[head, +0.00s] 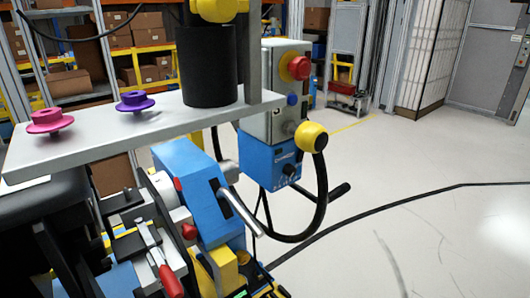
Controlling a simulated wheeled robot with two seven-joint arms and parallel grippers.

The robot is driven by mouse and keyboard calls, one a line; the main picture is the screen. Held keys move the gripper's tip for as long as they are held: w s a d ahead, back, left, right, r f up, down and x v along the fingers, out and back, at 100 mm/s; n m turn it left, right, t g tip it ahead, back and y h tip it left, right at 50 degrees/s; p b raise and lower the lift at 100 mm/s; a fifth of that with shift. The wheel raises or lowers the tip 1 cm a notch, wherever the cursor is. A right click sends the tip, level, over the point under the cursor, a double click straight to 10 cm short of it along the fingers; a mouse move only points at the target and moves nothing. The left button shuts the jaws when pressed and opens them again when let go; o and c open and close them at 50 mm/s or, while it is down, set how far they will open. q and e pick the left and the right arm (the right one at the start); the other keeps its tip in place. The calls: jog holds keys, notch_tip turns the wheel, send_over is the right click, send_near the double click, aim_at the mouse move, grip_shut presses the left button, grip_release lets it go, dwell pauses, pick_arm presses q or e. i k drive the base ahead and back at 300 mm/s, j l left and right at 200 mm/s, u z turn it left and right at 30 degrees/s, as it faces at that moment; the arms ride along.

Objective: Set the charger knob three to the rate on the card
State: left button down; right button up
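A blue box with a small black knob (289,169) and small markings on its front hangs below a grey control box (275,95). I cannot tell whether this is charger knob three, and its setting is too small to read. The grey box carries a red mushroom button (299,68), a blue button (292,99) and a grey knob (290,127). I cannot make out a rate card. Neither of my grippers can be seen in the head view.
A grey shelf (60,160) holds a pink knob-like piece (50,121), a purple one (136,101) and a black cylinder (207,68). Below it stands a blue fixture (200,190) with clamps. A yellow ball-ended part (311,137) and black cable stand out at right. Open floor lies right.

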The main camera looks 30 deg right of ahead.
aim_at(289, 170)
jog(key=z, duration=1.25)
